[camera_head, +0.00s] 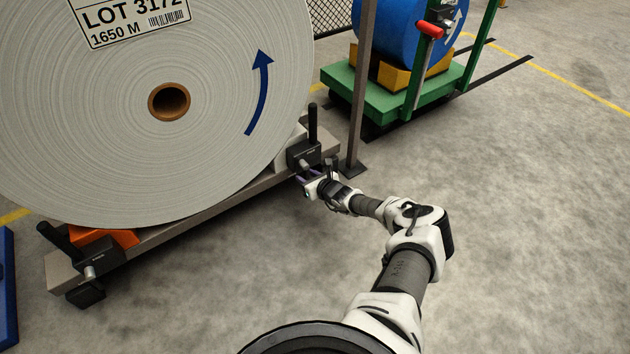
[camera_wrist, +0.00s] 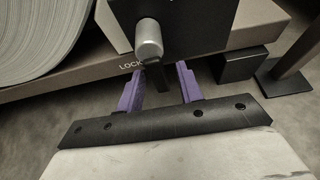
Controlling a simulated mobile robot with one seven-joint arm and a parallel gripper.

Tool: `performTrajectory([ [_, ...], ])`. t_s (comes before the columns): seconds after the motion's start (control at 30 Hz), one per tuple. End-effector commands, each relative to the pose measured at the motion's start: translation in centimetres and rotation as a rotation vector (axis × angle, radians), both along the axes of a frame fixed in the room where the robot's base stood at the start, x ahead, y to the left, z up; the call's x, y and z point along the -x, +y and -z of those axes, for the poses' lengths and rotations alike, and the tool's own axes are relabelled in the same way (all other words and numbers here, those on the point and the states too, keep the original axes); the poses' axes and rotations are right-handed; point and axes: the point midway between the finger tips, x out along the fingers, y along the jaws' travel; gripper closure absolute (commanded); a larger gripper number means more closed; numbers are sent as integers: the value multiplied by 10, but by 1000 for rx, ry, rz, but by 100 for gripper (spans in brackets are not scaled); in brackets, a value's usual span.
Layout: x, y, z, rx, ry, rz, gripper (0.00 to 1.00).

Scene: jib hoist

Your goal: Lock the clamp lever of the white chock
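The white chock (camera_head: 288,150) sits under the right side of the big paper roll, and its edge shows in the wrist view (camera_wrist: 114,27). Its black clamp block (camera_head: 303,154) carries a grey pivot (camera_wrist: 148,40). A black clamp lever (camera_head: 312,122) stands about upright at the block in the head view. My gripper (camera_head: 299,181) is low in front of the block, below the pivot. Its purple fingers are apart in the wrist view (camera_wrist: 158,70). A small dark piece below the pivot shows between the fingertips; I cannot tell whether they touch it.
The paper roll (camera_head: 90,140) rests on a beige rail (camera_head: 190,205) marked LOCK beside the fingers. An orange chock (camera_head: 105,240) with its own black lever is at left. A thin post (camera_head: 357,110) stands just right. A green cart (camera_head: 395,95) is behind. The right floor is clear.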

Motion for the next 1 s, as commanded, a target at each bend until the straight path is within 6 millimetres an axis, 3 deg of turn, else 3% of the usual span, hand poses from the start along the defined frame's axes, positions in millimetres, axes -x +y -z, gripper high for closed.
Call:
performTrajectory([
  [0.6, 88, -65, -48, -1, 1, 2, 64],
  [1.0, 99, -73, -52, -2, 0, -1, 64],
])
